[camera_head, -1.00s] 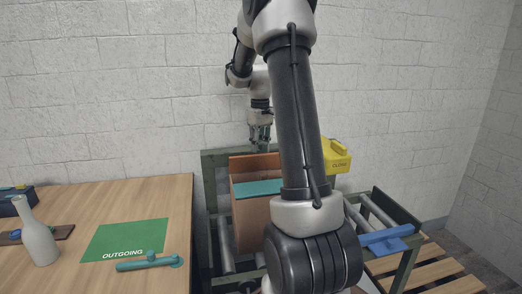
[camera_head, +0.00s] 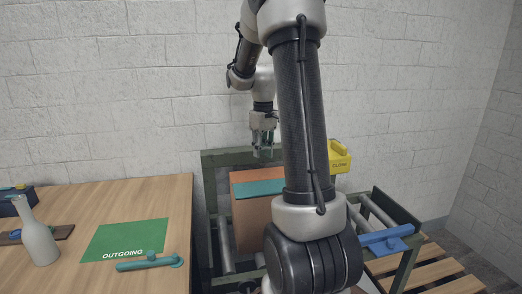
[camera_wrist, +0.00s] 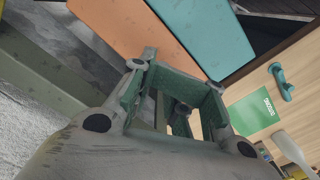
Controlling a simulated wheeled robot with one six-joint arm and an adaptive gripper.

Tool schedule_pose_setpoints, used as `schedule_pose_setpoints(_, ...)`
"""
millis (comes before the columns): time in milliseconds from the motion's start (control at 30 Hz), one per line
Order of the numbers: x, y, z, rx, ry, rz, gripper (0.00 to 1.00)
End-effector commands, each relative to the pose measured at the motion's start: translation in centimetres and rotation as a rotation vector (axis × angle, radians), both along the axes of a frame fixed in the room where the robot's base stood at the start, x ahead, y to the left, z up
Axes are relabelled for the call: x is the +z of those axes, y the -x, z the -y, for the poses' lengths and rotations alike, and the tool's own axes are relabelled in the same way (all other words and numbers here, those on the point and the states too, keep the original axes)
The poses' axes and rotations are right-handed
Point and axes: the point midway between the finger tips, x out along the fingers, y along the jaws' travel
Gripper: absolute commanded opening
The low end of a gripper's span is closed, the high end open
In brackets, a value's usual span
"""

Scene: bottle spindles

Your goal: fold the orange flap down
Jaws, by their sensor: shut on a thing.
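The orange flap (camera_head: 252,176) lies nearly flat across the back of the cardboard box (camera_head: 252,222), beside the teal flap (camera_head: 258,187). In the wrist view the orange flap (camera_wrist: 120,25) and the teal flap (camera_wrist: 200,35) lie side by side with a thin dark line between them. My gripper (camera_head: 262,152) hangs fingers down just above the back edge of the orange flap.
The box stands in a dark green roller frame (camera_head: 227,158). A yellow bin (camera_head: 338,158) is behind my arm at the right, and a blue object (camera_head: 385,238) lies on the frame. The wooden table (camera_head: 150,190) at left holds a green OUTGOING mat (camera_head: 118,238), teal tool (camera_head: 150,262) and pale bottle (camera_head: 36,238).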

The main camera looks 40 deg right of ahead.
Motion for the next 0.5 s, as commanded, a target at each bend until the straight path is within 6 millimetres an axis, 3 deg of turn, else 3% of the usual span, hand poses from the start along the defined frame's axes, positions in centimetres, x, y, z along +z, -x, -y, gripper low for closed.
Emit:
schedule_pose_setpoints(267,0.1,0.0,0.0,0.000,0.000,0.000,0.00)
schedule_pose_setpoints(500,2.0,-0.1,0.0,0.000,0.001,0.002,0.00)
